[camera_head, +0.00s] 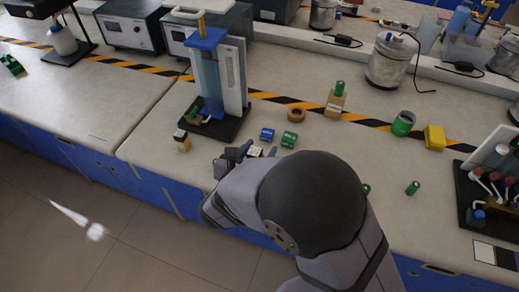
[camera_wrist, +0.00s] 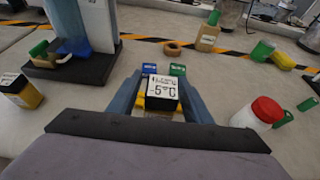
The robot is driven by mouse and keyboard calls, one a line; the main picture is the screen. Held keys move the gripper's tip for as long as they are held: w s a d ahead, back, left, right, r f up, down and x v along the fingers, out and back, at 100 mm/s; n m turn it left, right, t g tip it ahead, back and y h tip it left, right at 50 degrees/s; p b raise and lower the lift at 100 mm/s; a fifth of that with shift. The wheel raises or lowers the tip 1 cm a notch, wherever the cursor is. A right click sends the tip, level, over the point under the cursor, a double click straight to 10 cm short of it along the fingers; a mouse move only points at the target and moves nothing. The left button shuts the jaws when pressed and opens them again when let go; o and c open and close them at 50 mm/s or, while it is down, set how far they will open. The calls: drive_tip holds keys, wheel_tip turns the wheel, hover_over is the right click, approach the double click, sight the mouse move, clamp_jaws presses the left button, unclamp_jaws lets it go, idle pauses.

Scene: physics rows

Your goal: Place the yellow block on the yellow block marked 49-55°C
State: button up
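A block (camera_wrist: 162,92) with a white label ending in "-5°C", a black band and yellow showing below lies between the fingers of my gripper (camera_wrist: 161,80) in the wrist view. The fingers stand close on both sides of it; whether they press on it cannot be told. In the head view my arm mostly hides this spot, and a white label (camera_head: 255,151) shows beside the fingers. Another yellow block (camera_head: 182,141) with a black and white top stands to the left on the bench. It also shows in the wrist view (camera_wrist: 24,94), its label too small to read.
A blue column on a dark base (camera_head: 208,126) stands behind and left. Blue (camera_head: 267,134) and green (camera_head: 289,139) blocks lie just beyond my gripper. A brown ring (camera_head: 296,115) is farther back. A plain yellow block (camera_head: 435,138) lies right.

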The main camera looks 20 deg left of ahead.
drive_tip(key=shift+r, duration=0.2)
drive_tip(key=shift+s, duration=0.3)
drive_tip(key=b+v, duration=0.1)
drive_tip(key=v, duration=1)
drive_tip(key=shift+s+r, duration=0.15)
drive_tip(key=shift+r, duration=0.05)
